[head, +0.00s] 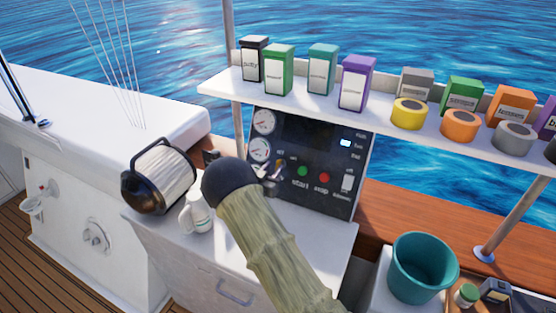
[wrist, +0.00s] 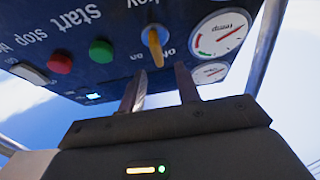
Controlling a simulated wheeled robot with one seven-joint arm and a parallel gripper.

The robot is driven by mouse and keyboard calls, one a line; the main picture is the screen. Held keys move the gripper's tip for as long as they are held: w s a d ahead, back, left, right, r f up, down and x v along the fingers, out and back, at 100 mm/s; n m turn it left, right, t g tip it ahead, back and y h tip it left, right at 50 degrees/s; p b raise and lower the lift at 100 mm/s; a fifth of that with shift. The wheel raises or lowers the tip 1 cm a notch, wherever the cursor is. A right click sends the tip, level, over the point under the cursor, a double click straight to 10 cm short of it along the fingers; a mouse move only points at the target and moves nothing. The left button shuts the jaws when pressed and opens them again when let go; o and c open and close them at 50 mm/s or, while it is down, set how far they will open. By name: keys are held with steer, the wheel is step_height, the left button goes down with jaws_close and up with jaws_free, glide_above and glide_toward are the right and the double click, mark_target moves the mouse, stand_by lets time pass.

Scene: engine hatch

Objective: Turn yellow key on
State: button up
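The yellow key (wrist: 155,42) is a slim yellow handle on the dark control panel (head: 322,185). In the wrist view, which shows the panel upside down, it stands nearly upright, with small on/off lettering beside its lower end. My gripper (wrist: 160,75) is open, its two fingers apart with the key's lower end just beyond the gap between their tips. I see no contact with the key. In the head view my gripper (head: 270,173) is at the panel's left part, beside the gauges, and I cannot make out the key there.
The green start button (wrist: 101,51) and red stop button (wrist: 60,62) are close to the key. A temperature gauge (wrist: 220,35) is on its other side. A shelf (head: 222,88) with boxes and tape rolls overhangs the panel.

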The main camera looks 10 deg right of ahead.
mark_target(277, 162)
steer(key=x, duration=0.5)
steer(key=shift+d+p, duration=0.1)
steer(key=shift+p, duration=0.2)
steer(key=shift+c, duration=0.2)
jaws_close()
